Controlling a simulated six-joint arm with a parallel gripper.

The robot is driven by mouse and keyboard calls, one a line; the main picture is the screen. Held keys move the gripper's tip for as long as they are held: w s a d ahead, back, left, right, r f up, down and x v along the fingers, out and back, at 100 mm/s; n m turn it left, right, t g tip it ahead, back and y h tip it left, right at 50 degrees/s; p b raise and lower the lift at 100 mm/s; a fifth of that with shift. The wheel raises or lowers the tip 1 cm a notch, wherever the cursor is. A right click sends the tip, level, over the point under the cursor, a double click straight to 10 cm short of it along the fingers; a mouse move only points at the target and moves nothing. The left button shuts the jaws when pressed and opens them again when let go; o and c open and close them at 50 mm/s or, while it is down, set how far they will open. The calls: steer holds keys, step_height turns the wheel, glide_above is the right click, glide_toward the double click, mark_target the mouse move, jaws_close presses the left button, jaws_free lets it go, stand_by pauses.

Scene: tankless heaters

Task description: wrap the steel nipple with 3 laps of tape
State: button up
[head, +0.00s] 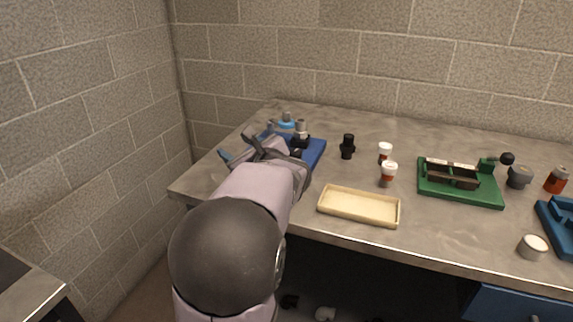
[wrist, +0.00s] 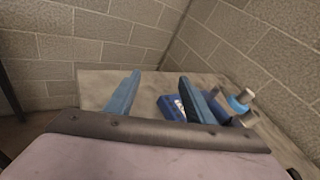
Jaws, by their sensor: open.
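My gripper (head: 248,142) is open and empty at the left end of the bench, beside a blue fixture base (head: 314,152). Its two blue fingers (wrist: 158,80) stand apart in the wrist view. A grey upright cylinder, likely the steel nipple (head: 302,127), stands by a dark holder on the blue base. Behind it is a light-blue ring, likely the tape roll (head: 286,124), around a grey post. My arm hides part of the base; no tape on the nipple can be made out.
A black fitting (head: 347,146), two white-capped bottles (head: 389,172) and an empty cream tray (head: 358,206) sit mid-bench. Brick walls close off the back and left.

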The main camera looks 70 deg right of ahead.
steer(key=s+d+r+m+g+h+b, duration=0.25)
steer(key=s+d+m+h, duration=0.45)
steer(key=s, duration=0.7)
steer(key=shift+t+y, duration=0.25)
steer(key=shift+y, duration=0.35)
steer(key=f, duration=0.2)
steer(key=d+f+b, duration=0.1)
steer(key=f, duration=0.5)
steer(key=shift+w+d+f+b, duration=0.1)
steer(key=shift+w+d+b, duration=0.1)
steer(key=shift+w+b, duration=0.1)
steer(key=x, duration=0.3)
steer(key=p+x, duration=0.1)
steer(key=x, duration=0.1)
steer(key=shift+w+d+r, duration=0.15)
steer(key=shift+d+r, duration=0.15)
steer(key=shift+r, duration=0.05)
steer(key=shift+x, duration=0.85)
steer(key=c, duration=1.1)
steer(key=shift+o, duration=0.2)
